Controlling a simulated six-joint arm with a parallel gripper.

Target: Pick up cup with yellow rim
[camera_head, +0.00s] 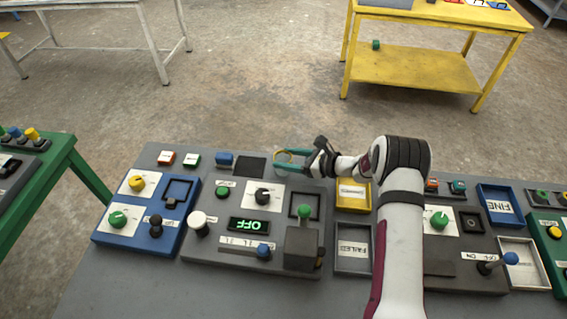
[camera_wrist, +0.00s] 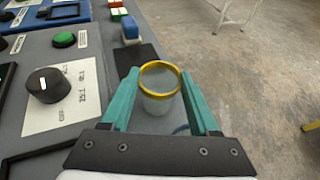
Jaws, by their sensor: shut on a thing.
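The cup with a yellow rim (camera_wrist: 160,94) is greyish and see-through, and stands upright between the teal fingers of my gripper (camera_wrist: 163,103) in the wrist view. The fingers are shut on it, one on each side. In the head view my gripper (camera_head: 289,158) is at the far edge of the grey table, and the cup's yellow rim (camera_head: 283,157) shows small between the fingers. Whether the cup's base touches the table cannot be told.
A dark square pad (camera_head: 250,167) lies left of the gripper, with a blue block (camera_head: 225,159) beyond it. Control panels with knobs and levers fill the table (camera_head: 130,271) nearer to me. A yellow tray (camera_head: 353,208) and a grey tray (camera_head: 340,262) stand nearby. Floor lies past the far edge.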

